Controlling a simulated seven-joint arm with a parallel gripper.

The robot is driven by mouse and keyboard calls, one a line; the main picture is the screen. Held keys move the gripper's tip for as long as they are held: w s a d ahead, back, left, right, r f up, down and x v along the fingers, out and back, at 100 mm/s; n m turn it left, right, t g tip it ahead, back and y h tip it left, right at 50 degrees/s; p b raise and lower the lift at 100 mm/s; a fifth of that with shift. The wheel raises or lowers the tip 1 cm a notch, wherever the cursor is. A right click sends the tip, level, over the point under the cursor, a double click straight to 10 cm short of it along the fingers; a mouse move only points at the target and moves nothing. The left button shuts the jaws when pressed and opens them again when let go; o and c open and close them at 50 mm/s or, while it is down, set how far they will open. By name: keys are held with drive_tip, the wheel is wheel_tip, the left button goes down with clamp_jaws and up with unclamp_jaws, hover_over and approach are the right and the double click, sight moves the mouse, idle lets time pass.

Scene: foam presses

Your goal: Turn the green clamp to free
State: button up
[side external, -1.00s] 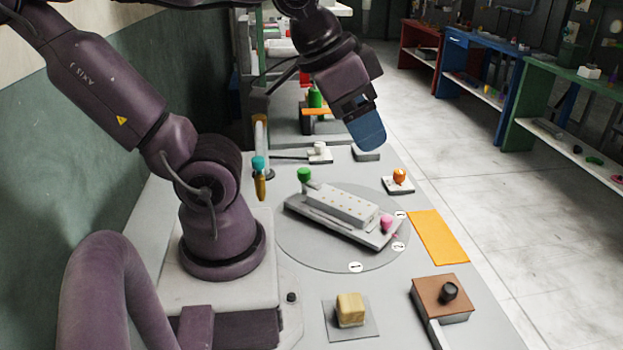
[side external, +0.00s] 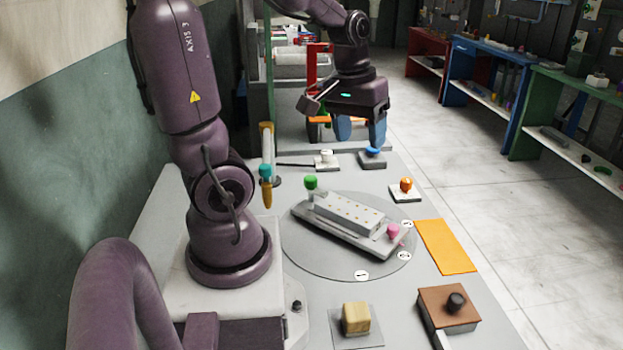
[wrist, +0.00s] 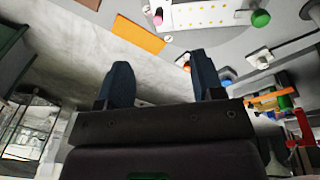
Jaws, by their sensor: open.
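The green clamp knob (side external: 311,182) stands at the back left end of a grey fixture plate (side external: 372,246) on the round turntable. It also shows in the wrist view (wrist: 261,18), at the end of the plate. A pink knob (side external: 393,231) is at the plate's other end, and a pale block (side external: 348,213) with small dots lies between them. My gripper (side external: 360,134) is open and empty, its two blue fingers pointing down behind the turntable, near the blue knob (side external: 373,152). In the wrist view the fingers (wrist: 158,85) are spread apart with nothing between them.
An orange knob (side external: 406,185) on a white base and an orange mat (side external: 446,247) lie to the right. A yellow block (side external: 356,318) and a brown box (side external: 449,309) with a black knob are in front.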

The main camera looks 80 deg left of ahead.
drive_tip(key=s+a+f+n+g, duration=0.1)
drive_tip(key=s+a+f+n, duration=0.15)
drive_tip(key=a+n, duration=0.3)
drive_tip(key=s+a+f+n+g, duration=0.1)
drive_tip(key=a+f+n, duration=0.35)
drive_tip(key=a, duration=0.25)
drive_tip(key=n, duration=1)
hover_over(311, 178)
drive_tip(key=f, duration=0.2)
wheel_tip(311, 178, down, 12)
drive_tip(key=shift+w+a+r, duration=0.1)
drive_tip(key=shift+c, duration=0.2)
drive_tip(key=c, duration=0.9)
